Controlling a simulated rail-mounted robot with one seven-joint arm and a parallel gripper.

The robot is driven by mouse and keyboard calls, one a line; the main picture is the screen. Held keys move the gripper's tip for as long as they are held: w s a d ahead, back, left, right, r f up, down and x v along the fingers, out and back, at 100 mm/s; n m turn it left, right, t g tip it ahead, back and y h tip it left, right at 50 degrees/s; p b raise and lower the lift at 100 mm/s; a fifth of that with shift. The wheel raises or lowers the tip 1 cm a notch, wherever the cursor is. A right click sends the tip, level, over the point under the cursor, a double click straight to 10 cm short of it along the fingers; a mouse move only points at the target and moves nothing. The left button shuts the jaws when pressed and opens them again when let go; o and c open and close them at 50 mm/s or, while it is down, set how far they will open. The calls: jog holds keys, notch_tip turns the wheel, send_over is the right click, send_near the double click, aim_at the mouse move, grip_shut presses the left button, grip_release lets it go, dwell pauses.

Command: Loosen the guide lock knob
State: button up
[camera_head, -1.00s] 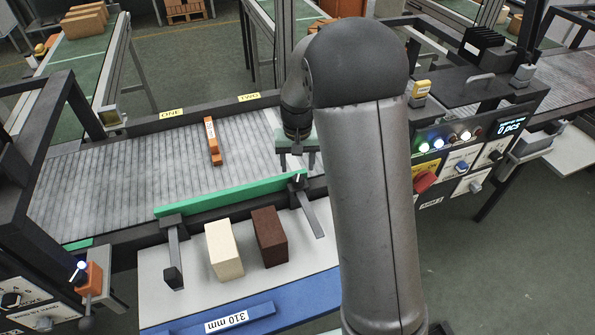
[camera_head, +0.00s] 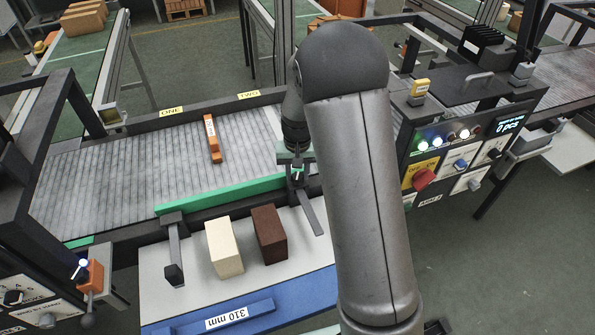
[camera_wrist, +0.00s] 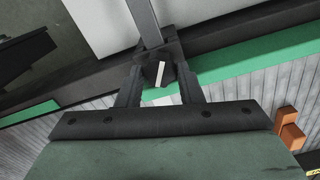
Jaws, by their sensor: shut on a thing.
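The guide lock knob (camera_wrist: 157,74) is dark with a white pointer bar and sits on the bracket at the green guide rail's right end. In the wrist view the bar stands nearly upright, slightly tilted. My gripper (camera_wrist: 160,88) has one finger on each side of the knob and is shut on it. In the head view my gripper (camera_head: 297,176) points down at the bracket, and the knob is mostly hidden there. The green guide rail (camera_head: 225,194) lies along the conveyor's near edge.
An orange block (camera_head: 212,138) lies on the conveyor (camera_head: 110,178). A cream block (camera_head: 224,247) and a dark brown block (camera_head: 269,235) stand on the white table. A control panel with a red switch (camera_head: 424,179) is right of my arm.

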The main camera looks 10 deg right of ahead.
jog(key=shift+f+n+b, duration=0.1)
jog(key=shift+n+b, duration=0.7)
jog(key=shift+n, duration=0.2)
jog(key=n+b, duration=0.2)
jog(key=n, duration=0.1)
jog(key=n+b, duration=0.1)
jog(key=n, duration=0.6)
jog(key=shift+n, duration=0.3)
jog(key=n, duration=0.5)
jog(key=shift+r+n, duration=0.2)
jog(key=shift+n, duration=0.1)
jog(key=shift+n+p, duration=1.05)
jog(key=shift+n, duration=1.45)
